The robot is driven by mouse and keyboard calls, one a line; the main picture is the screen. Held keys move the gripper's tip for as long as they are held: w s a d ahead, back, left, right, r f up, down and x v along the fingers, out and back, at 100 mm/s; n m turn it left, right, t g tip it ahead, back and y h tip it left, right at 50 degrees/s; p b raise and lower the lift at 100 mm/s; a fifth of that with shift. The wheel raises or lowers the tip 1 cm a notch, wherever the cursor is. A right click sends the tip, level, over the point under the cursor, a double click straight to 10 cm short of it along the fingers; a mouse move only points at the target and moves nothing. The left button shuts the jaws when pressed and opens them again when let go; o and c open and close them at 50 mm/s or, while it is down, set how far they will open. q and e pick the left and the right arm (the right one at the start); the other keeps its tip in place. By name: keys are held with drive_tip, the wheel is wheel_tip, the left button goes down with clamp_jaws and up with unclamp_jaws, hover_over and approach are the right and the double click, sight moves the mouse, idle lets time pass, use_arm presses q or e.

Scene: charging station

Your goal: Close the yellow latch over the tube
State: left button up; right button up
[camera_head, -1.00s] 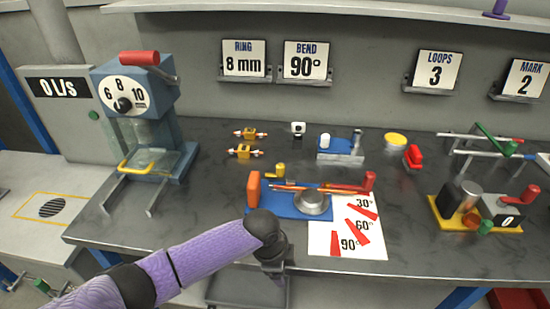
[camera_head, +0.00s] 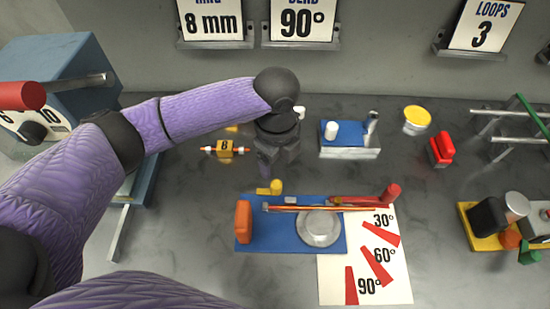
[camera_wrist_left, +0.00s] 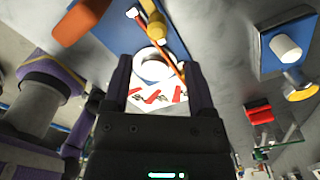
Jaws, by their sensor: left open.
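The yellow latch (camera_head: 276,187) stands at the back edge of the blue bending fixture (camera_head: 290,240), just behind the copper-orange tube (camera_head: 300,208). It does not appear to lie across the tube. The tube lies along the fixture behind the round grey disc (camera_head: 319,227). My left gripper (camera_head: 268,170) points down just behind the latch, open and empty. In the left wrist view, the yellow latch (camera_wrist_left: 157,28) and tube (camera_wrist_left: 173,62) show beyond the open fingers (camera_wrist_left: 160,66). Contact with the latch cannot be told. My right gripper is not in view.
An orange block (camera_head: 243,222) stands at the fixture's left end, and a red handle (camera_head: 391,194) at its right.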

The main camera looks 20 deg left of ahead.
sight(276, 183)
use_arm(q)
drive_tip(key=f+b, duration=0.1)
drive_tip(key=f, duration=0.2)
drive_tip(key=f+b, duration=0.1)
drive_tip(key=f, duration=0.2)
drive_tip(key=f+b, duration=0.1)
drive_tip(key=f, duration=0.2)
drive_tip(key=shift+s+d+f, duration=0.1)
drive_tip(key=shift+s+f, duration=0.15)
drive_tip(key=shift+f, duration=0.05)
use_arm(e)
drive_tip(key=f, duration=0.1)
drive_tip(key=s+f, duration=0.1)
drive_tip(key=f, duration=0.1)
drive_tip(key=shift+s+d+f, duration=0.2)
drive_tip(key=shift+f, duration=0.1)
use_arm(q)
clamp_jaws()
